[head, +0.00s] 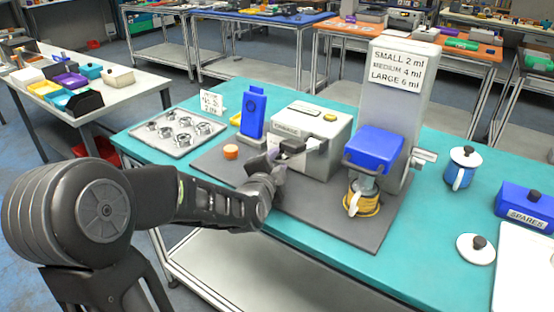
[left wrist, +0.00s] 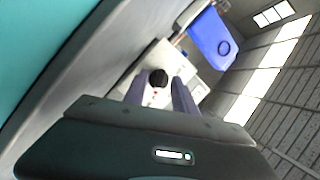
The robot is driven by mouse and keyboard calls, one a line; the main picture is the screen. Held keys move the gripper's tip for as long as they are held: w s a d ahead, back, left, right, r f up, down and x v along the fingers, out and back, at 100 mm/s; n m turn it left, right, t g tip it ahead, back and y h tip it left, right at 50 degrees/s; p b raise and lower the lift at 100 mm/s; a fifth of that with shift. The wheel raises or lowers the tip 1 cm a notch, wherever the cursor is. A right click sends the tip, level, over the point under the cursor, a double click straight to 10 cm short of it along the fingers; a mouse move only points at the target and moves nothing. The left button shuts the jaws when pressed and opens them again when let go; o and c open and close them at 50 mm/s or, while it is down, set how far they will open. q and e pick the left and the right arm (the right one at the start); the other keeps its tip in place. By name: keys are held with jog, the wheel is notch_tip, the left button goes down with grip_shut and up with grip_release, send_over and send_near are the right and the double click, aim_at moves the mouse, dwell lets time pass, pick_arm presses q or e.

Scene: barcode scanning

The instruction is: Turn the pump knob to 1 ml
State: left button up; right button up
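The sign (head: 397,68) on the tall grey column (head: 390,105) reads SMALL 2 ml, MEDIUM 4 ml, LARGE 6 ml. A blue block (head: 374,147) is on its front, above a glass vessel with a yellow band (head: 361,203). A light grey box (head: 325,158) stands left of the column. My left gripper (head: 275,153) is at this box's left front. In the left wrist view a dark round knob (left wrist: 159,78) shows between the gripper's two spread fingers (left wrist: 158,93). I cannot tell whether they touch it. The knob's setting is not readable. My right gripper is out of view.
A blue bottle-like item (head: 253,115) and an orange cap (head: 231,152) stand left of the box. A metal tray (head: 180,145) with several round parts lies further left. A blue-white lidded mug (head: 461,170) and a blue SPARES box (head: 525,208) are at right. Open teal table lies between.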

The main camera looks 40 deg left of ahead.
pick_arm(q)
jog(key=shift+w+a, duration=0.1)
jog(key=shift+w, duration=0.05)
grip_shut()
dwell(0.6)
